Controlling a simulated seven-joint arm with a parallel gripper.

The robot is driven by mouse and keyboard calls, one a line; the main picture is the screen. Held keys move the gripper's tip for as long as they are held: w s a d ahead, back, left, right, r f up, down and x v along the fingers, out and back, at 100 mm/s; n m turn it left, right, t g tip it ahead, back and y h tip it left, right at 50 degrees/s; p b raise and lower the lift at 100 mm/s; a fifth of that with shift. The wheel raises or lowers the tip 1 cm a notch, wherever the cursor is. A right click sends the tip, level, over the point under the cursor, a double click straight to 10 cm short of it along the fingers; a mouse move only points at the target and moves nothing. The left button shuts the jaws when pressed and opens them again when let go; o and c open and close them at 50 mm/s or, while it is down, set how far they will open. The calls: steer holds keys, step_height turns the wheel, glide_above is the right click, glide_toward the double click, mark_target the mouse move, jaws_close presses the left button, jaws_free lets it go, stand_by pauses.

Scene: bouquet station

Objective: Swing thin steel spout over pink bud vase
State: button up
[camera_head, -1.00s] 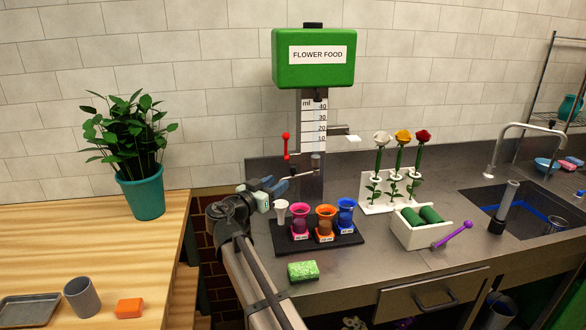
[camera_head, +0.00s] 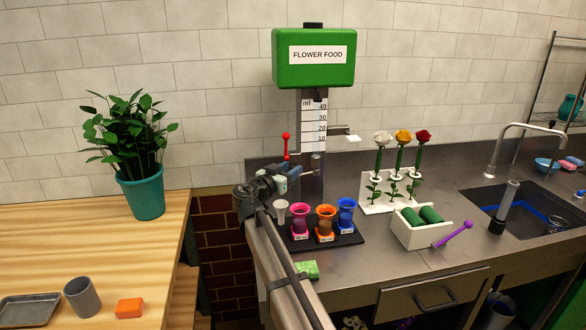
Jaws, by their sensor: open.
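The green flower-food dispenser (camera_head: 313,60) stands at the back wall on a grey column with a ml scale. The thin steel spout is low on the column, largely hidden behind my gripper. My gripper (camera_head: 290,173) is open, with its fingers at the spout's height; whether they touch it I cannot tell. The pink bud vase (camera_head: 300,215) stands on the black tray (camera_head: 345,240), below and slightly right of my gripper. An orange vase (camera_head: 326,221) and a blue vase (camera_head: 346,213) stand to its right. A small white funnel-shaped piece (camera_head: 282,208) is just left of it.
A red-knobbed lever (camera_head: 286,142) rises just above my gripper. A white rack (camera_head: 385,195) with three roses, a white box (camera_head: 422,228) with green rolls and a purple tool (camera_head: 455,234) lie to the right. A green sponge (camera_head: 309,270) is partly hidden by my arm.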

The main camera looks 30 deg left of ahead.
steer(key=shift+w, duration=1.1)
jaws_close()
